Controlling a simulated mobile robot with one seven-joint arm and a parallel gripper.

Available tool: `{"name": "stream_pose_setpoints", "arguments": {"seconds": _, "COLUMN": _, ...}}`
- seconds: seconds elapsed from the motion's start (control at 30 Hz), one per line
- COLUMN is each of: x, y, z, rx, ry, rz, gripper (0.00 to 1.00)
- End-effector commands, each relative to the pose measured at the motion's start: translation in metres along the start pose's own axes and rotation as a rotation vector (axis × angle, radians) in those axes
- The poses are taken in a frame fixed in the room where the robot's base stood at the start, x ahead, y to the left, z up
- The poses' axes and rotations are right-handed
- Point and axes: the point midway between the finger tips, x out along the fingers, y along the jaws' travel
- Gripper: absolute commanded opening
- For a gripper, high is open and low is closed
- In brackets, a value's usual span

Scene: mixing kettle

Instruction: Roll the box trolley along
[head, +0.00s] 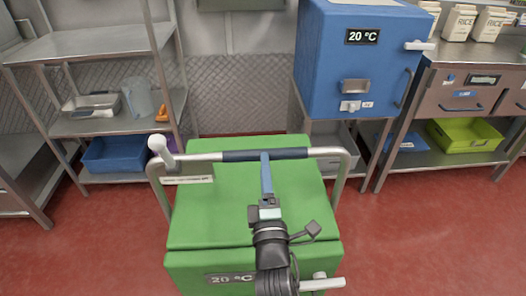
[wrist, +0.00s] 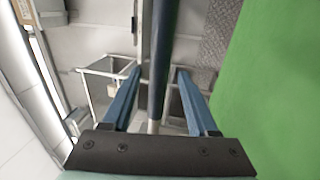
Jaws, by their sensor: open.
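The box trolley (head: 215,215) is a large green box marked 20 °C, right in front of me in the head view. Its metal push bar (head: 325,152) runs across the top, with a dark sleeve (head: 236,156) in the middle. My gripper (head: 265,156) is at this sleeve. In the wrist view my gripper (wrist: 158,72) is open, and the dark sleeve (wrist: 160,50) runs between its two blue fingers, with gaps on both sides. The green box side (wrist: 270,90) fills the right of that view. The trolley's wheels are hidden.
A steel shelf rack (head: 95,42) with a blue bin (head: 112,153) stands at the left. A blue box (head: 345,75) on a stand is behind at the right, beside a steel counter (head: 450,95). Red floor (head: 425,240) is clear at the right front.

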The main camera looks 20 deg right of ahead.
Motion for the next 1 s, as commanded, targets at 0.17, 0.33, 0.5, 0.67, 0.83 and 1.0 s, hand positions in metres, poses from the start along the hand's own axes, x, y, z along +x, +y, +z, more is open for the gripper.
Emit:
{"name": "stream_pose_setpoints", "arguments": {"seconds": 0.17, "x": 0.028, "y": 0.000, "z": 0.000, "rx": 0.000, "ry": 0.000, "rz": 0.001, "gripper": 0.59}}
{"name": "stream_pose_setpoints", "arguments": {"seconds": 0.33, "x": 0.042, "y": 0.000, "z": 0.000, "rx": 0.001, "ry": 0.000, "rz": 0.001, "gripper": 0.59}}
{"name": "stream_pose_setpoints", "arguments": {"seconds": 0.5, "x": 0.047, "y": 0.000, "z": 0.000, "rx": 0.000, "ry": 0.000, "rz": 0.000, "gripper": 0.59}}
{"name": "stream_pose_setpoints", "arguments": {"seconds": 0.67, "x": 0.047, "y": 0.000, "z": 0.000, "rx": 0.000, "ry": 0.000, "rz": 0.000, "gripper": 0.59}}
{"name": "stream_pose_setpoints", "arguments": {"seconds": 0.83, "x": 0.047, "y": 0.000, "z": 0.000, "rx": 0.000, "ry": 0.000, "rz": 0.000, "gripper": 0.40}}
{"name": "stream_pose_setpoints", "arguments": {"seconds": 1.0, "x": 0.047, "y": 0.000, "z": 0.000, "rx": 0.000, "ry": 0.000, "rz": 0.000, "gripper": 0.09}}
